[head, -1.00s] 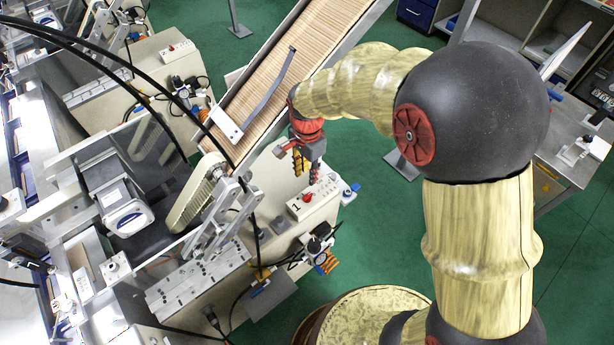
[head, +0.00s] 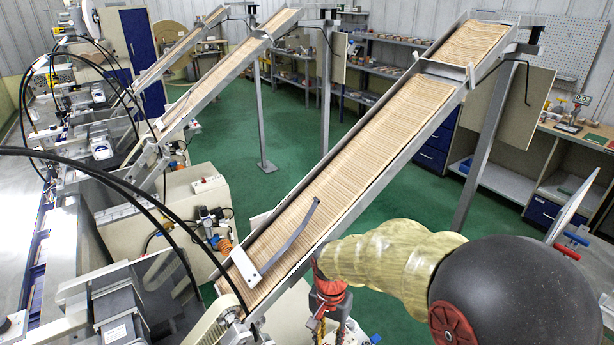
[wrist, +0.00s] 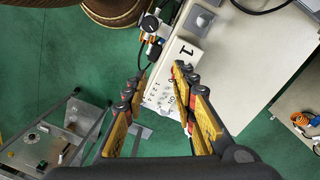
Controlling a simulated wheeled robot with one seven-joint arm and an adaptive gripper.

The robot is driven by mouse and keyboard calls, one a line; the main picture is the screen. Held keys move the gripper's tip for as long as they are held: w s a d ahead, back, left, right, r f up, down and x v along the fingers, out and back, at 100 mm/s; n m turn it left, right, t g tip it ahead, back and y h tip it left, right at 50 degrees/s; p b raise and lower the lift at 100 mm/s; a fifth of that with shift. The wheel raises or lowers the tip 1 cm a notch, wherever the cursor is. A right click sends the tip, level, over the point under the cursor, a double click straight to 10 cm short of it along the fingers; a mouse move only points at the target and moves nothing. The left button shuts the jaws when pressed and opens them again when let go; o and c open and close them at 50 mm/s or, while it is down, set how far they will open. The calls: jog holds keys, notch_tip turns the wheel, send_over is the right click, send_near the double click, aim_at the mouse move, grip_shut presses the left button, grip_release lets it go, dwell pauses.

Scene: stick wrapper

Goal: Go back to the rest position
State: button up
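My gripper (wrist: 160,105) shows in the wrist view with its two yellow-and-black fingers apart and nothing between them. Below and beyond the fingers is a white control box (wrist: 178,75) marked 1, on a cream machine cabinet (wrist: 250,50). In the head view my arm comes in from the lower right, and its red and dark wrist end shows at the bottom edge near the stick ramp. The gripper fingers are mostly cut off there.
A long sloping ramp (head: 345,165) full of wooden sticks runs up to the right, with a grey strip (head: 295,240) across it. Stick-wrapping machines stand on the left. Shelves (head: 390,70) line the back wall.

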jog(key=s+d+r+n+t, duration=0.2)
jog(key=s+d+r, duration=0.4)
jog(key=r, duration=0.5)
jog(key=s+d+r+n+t, duration=0.3)
jog(key=s+d+r, duration=0.4)
jog(key=r, duration=0.5)
jog(key=s+t, duration=0.1)
jog(key=s, duration=0.1)
jog(key=shift+s+d+n, duration=0.15)
jog(key=shift+s+n, duration=0.15)
jog(key=shift+r, duration=0.1)
